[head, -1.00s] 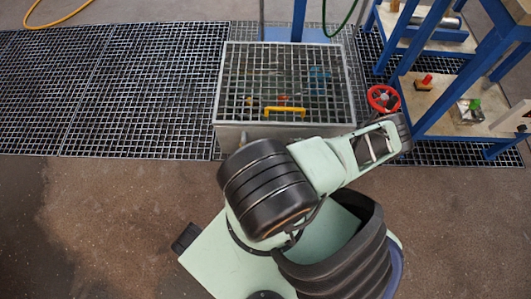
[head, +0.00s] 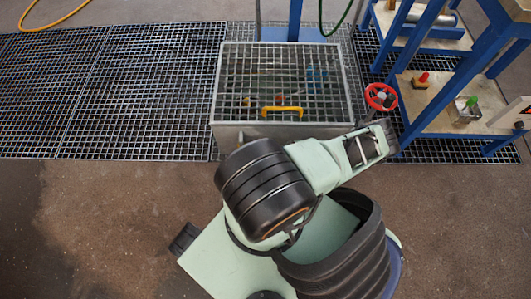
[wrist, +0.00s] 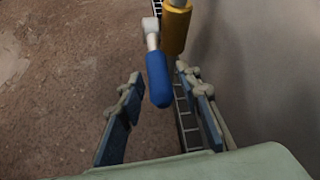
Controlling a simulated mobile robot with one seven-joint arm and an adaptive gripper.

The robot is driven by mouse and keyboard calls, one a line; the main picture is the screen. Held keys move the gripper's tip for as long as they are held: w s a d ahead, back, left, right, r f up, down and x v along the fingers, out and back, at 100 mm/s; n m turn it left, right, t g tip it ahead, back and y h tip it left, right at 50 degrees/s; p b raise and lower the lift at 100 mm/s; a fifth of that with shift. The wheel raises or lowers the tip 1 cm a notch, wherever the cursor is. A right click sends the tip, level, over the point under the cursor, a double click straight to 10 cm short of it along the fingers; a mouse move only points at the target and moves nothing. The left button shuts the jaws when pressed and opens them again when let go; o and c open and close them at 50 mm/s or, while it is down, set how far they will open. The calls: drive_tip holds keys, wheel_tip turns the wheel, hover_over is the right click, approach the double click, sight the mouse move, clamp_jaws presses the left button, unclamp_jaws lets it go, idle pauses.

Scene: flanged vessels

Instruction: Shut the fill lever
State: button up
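A lever with a blue grip (wrist: 158,80) and a pale metal stem shows in the wrist view, pointing down toward my gripper. A yellow part (wrist: 176,28) stands beside its stem. My gripper (wrist: 157,74) is open, with one finger on each side of the blue grip's lower end in the picture. I see no clear contact, and cannot tell how deep the grip sits between the fingers. In the head view my arm's end reaches right, near the red handwheel (head: 380,97); the blue lever is not visible there. Which lever is the fill lever is not marked.
A metal tank (head: 345,82) with a grated lid and yellow handle (head: 282,112) stands behind my arm. A blue-framed bench (head: 440,118) carrying small red- and green-topped fittings is at the right. Floor grating (head: 110,90) lies open at the left.

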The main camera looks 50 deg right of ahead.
drive_tip(key=shift+d, duration=0.1)
drive_tip(key=v, duration=1.2)
drive_tip(key=shift+s, duration=0.1)
